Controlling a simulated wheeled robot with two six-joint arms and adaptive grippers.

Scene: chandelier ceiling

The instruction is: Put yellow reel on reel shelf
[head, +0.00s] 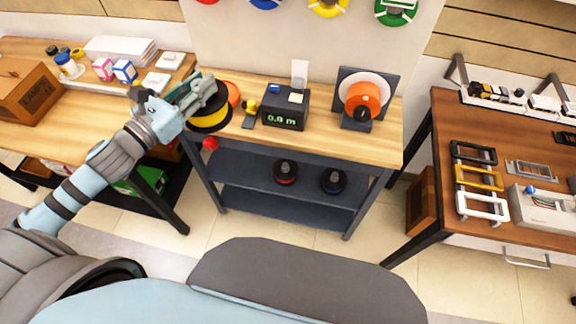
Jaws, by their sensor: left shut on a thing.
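The yellow reel (210,121) has black flanges with a yellow band between them. My left gripper (201,97) is shut on it, at the left end of the wooden bench top (330,139). I cannot tell whether the reel touches the bench. The gripper hides part of the reel. Under the bench are two dark shelf boards. The lower shelf board (290,208) looks empty. My right gripper is not in view.
A meter reading 0.0 m (285,111) and an orange reel on a stand (362,100) occupy the bench. An orange disc (233,94) is behind the held reel. A red ball-like thing (210,143) is by the left leg. The upper shelf's left part is clear.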

